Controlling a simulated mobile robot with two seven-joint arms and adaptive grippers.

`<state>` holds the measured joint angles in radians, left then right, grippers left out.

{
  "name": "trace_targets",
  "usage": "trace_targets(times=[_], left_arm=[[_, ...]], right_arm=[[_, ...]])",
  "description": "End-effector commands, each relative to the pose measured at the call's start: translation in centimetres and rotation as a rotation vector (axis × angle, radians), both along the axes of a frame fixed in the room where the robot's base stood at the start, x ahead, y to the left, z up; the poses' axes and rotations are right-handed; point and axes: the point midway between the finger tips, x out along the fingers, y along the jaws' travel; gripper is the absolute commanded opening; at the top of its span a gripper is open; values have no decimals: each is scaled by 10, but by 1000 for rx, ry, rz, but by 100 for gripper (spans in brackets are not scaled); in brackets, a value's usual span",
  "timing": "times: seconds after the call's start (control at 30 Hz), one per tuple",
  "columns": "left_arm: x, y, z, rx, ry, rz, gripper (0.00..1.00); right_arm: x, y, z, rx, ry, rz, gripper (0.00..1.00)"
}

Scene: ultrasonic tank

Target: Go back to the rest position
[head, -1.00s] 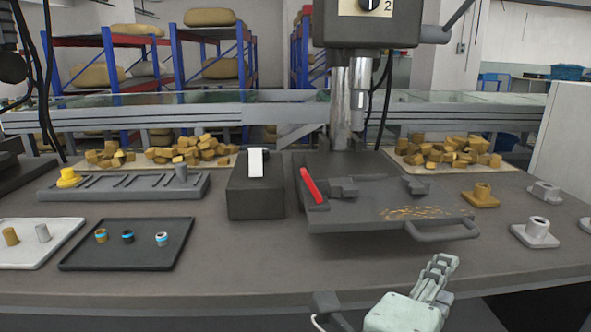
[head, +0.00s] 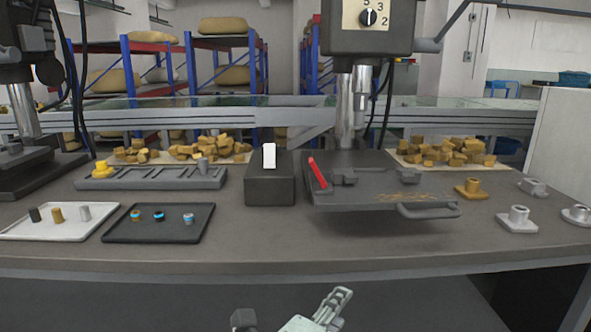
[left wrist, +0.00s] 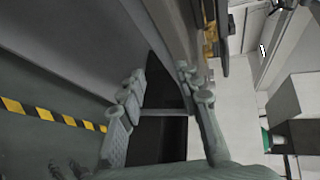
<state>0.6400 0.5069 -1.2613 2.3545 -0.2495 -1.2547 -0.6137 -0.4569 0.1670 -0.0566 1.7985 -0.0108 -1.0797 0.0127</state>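My left gripper (head: 335,303) shows at the bottom middle of the head view, in front of and below the bench's front edge, clear of the bench. In the left wrist view my left gripper (left wrist: 160,85) has its two fingers spread apart, with nothing between them. My right gripper is in neither view.
The bench (head: 300,240) carries a white tray (head: 62,232) and a black tray (head: 160,236) with small parts, a grey slotted rack (head: 150,184), a dark box (head: 270,190) and a drill press (head: 368,30). Yellow-black floor tape (left wrist: 55,115) shows in the wrist view.

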Motion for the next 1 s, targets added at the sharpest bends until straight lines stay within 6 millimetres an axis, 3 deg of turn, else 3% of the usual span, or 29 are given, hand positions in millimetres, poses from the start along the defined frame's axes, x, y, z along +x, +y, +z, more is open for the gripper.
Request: trace_targets(times=[0.13, 0.37, 0.47, 0.6, 0.77, 0.9, 1.0], left_arm=[[16, 45, -22, 85, 0, 63, 33], [46, 93, -77, -59, 191, 277, 33], [55, 122, -105, -118, 270, 381, 33], [60, 177, -157, -201, 394, 560, 33], [41, 265, -233, -301, 541, 827, 33], [4, 345, -292, -371, 635, 1061, 33], [-26, 394, -322, -405, 676, 1201, 33]], right_arm=[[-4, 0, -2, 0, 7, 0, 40], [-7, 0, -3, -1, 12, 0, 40], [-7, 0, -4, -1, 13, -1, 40], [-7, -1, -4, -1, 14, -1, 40], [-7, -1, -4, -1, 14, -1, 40], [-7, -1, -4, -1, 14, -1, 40], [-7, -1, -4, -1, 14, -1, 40]])
